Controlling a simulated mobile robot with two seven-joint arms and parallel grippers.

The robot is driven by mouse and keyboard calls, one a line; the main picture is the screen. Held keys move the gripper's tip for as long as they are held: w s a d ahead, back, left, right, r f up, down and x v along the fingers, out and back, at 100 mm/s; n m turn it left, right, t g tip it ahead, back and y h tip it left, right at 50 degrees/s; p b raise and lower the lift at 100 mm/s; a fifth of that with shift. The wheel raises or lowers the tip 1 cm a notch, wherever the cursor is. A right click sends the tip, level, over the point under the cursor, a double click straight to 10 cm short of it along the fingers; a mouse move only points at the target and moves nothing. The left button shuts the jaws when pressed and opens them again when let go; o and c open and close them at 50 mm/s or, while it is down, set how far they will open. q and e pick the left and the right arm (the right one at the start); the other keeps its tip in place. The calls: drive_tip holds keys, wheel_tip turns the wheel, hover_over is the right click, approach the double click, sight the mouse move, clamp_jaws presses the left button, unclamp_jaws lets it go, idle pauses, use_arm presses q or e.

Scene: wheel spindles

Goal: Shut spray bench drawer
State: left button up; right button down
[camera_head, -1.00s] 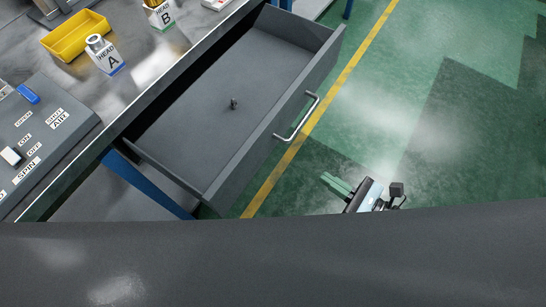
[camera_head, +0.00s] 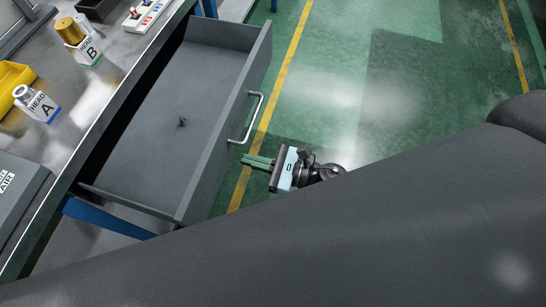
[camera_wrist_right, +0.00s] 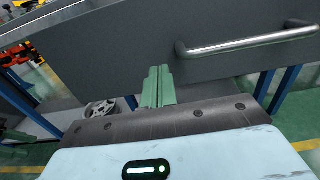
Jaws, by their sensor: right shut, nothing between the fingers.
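The grey spray bench drawer (camera_head: 168,120) is pulled well out of the bench (camera_head: 100,88) in the head view. My left gripper is not in view.
On the bench top are a yellow tray (camera_head: 14,78), containers labelled A (camera_head: 38,103) and B (camera_head: 88,52), and a white switch strip (camera_head: 148,14). The green floor (camera_head: 400,100) right of the drawer is open. A blue leg (camera_head: 105,215) stands below the drawer.

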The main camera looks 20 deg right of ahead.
sight(224, 154)
use_arm(q)
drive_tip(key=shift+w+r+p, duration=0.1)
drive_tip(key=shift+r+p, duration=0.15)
drive_tip(key=shift+p, duration=0.05)
use_arm(e)
drive_tip(key=shift+x, duration=2.15)
